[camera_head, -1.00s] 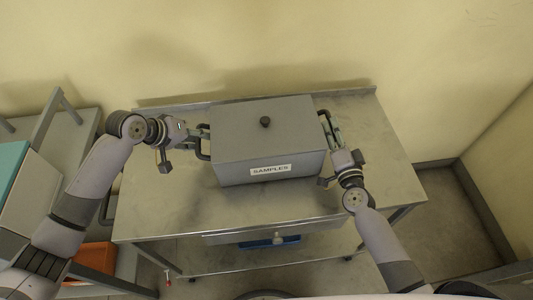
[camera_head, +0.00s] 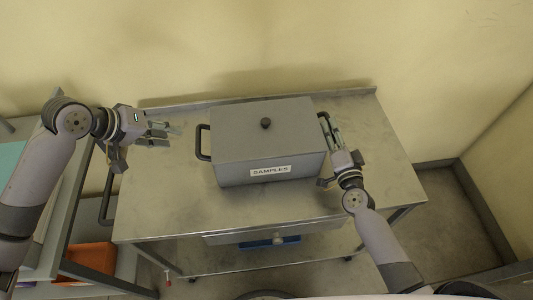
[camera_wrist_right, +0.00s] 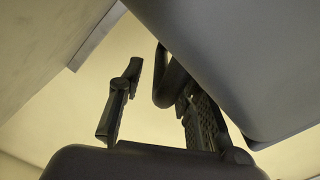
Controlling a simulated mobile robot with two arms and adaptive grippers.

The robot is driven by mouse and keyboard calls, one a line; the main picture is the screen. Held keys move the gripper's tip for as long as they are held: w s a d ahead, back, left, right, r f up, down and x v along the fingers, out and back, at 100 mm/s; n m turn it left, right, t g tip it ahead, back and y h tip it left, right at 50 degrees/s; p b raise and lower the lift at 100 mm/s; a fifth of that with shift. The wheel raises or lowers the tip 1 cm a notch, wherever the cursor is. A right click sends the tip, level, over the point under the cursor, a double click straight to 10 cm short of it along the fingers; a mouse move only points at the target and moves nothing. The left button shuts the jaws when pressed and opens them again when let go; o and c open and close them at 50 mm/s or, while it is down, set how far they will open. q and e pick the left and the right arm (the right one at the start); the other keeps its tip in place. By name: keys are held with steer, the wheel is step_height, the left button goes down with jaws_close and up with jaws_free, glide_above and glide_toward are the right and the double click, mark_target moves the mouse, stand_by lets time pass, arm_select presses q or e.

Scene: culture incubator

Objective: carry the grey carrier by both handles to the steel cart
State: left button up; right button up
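The grey carrier (camera_head: 262,142), a lidded box with a black knob and a SAMPLES label, sits upright on the steel cart (camera_head: 190,215). Its left handle (camera_head: 202,142) is bare. My left gripper (camera_head: 164,134) is open and empty, a clear gap to the left of that handle. My right gripper (camera_head: 333,133) is at the right handle (camera_head: 323,122). In the right wrist view its fingers stand apart, with the handle (camera_wrist_right: 168,78) between them, close to the right finger; whether they touch is unclear.
A raised lip runs along the cart's back edge by the wall. A lower shelf holds a blue item (camera_head: 270,243). At the left stands another grey stand with an orange bin (camera_head: 95,257). The cart top is clear in front of the carrier.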

steer(key=s, duration=1.1)
steer(key=shift+s+d, duration=0.3)
steer(key=shift+s, duration=0.1)
